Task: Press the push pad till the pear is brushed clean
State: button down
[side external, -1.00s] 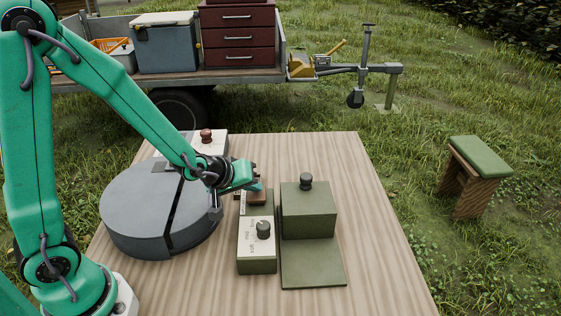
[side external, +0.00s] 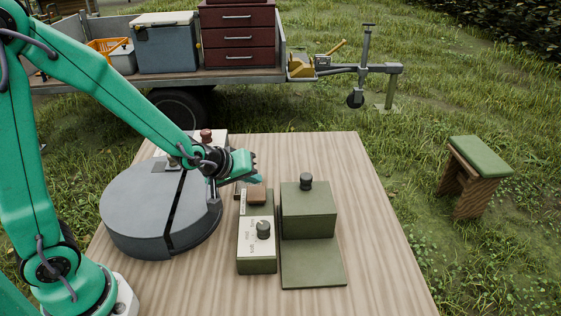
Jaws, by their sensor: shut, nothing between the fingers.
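A small brown block (side external: 257,194), which looks like the push pad, sits at the far end of a narrow olive box (side external: 257,262). That box has a pale face with a dark knob (side external: 263,229) and small lettering. My gripper (side external: 256,179) is shut and empty, just behind and above the brown block, apart from it as far as I can tell. I see no pear. A wider olive box (side external: 307,212) with a dark knob (side external: 306,181) on top stands beside the narrow box, with a flat olive plate in front.
A round grey slotted drum (side external: 135,210) stands on the left of the wooden table (side external: 370,270). A pale box with a red button (side external: 206,135) is behind it. The table's right side is clear. A trailer, a green-topped stool (side external: 480,157) and grass lie beyond.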

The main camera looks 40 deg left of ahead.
aim_at(251, 196)
jog(key=shift+r, duration=1.8)
jog(key=shift+s+r, duration=0.3)
jog(key=shift+r, duration=0.05)
jog(key=s+a+r+m+g, duration=0.1)
jog(key=s+r+m, duration=0.3)
jog(key=s, duration=0.5)
jog(key=s+a+r+m+g, duration=0.2)
jog(key=s+r+m, duration=0.2)
jog(key=s, duration=0.6)
jog(key=shift+r+g+y, duration=0.3)
jog(key=shift+r, duration=0.5)
jog(key=shift+a, duration=0.1)
